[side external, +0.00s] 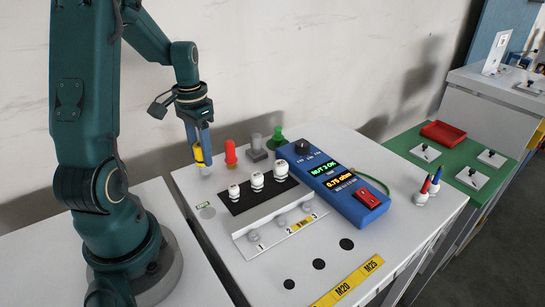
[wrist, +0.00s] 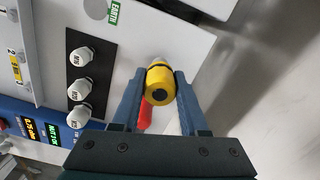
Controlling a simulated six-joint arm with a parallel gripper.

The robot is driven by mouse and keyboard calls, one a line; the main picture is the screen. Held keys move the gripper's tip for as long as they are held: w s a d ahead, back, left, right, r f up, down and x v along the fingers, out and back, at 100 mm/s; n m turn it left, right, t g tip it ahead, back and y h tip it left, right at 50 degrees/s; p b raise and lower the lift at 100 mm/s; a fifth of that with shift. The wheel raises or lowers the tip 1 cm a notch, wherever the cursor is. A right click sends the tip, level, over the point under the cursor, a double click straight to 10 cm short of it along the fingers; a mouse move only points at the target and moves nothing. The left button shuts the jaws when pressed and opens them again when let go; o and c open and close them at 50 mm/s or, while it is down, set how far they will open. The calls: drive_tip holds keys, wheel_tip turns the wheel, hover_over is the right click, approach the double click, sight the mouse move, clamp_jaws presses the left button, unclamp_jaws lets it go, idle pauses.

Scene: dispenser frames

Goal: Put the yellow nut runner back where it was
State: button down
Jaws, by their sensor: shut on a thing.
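The yellow nut runner (side external: 198,153) is upright between the fingers of my gripper (side external: 204,146), at the back left of the grey bench top, left of the red tool. In the wrist view my gripper (wrist: 160,76) is shut on the yellow nut runner (wrist: 160,88), one finger on each side; its dark round end faces the camera. Its pale lower end shows just above or at the bench top; I cannot tell if it touches. Any holder beneath it is hidden.
A red tool (side external: 231,153), a grey one (side external: 257,148) and a green one (side external: 277,138) stand in a row to the right. In front are a black strip (side external: 237,208) with three white sockets and a blue meter (side external: 333,184). A green tray-side mat (side external: 405,142) lies right.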

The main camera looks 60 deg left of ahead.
drive_tip(key=shift+f, duration=0.6)
drive_tip(key=shift+f, duration=0.15)
drive_tip(key=shift+c, duration=2.2)
unclamp_jaws()
